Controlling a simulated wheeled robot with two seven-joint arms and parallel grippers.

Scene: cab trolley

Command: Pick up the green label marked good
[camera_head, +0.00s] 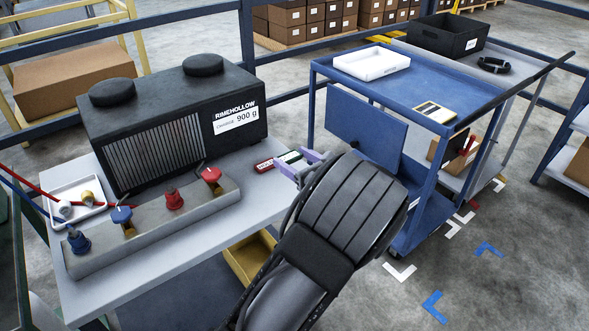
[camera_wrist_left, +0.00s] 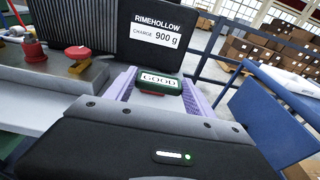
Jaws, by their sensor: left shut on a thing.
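The green label (camera_wrist_left: 160,82), a small block with a white face reading GOOD, sits between the two pale purple fingers of my left gripper (camera_wrist_left: 158,88) in the left wrist view. The fingers are shut on it from both sides. In the head view the green label (camera_head: 290,157) shows at the right end of the grey bench, partly covered by my left gripper (camera_head: 301,166). I cannot tell whether it touches the bench top. A red label (camera_head: 265,165) lies just left of it. My right gripper is not in view.
A black RIMEHOLLOW unit (camera_head: 170,125) marked 900 g stands on the bench (camera_head: 200,245) behind the labels. A grey block with red and blue fittings (camera_head: 150,225) is in front. A blue trolley (camera_head: 385,85) with a white tray (camera_head: 371,64) stands right.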

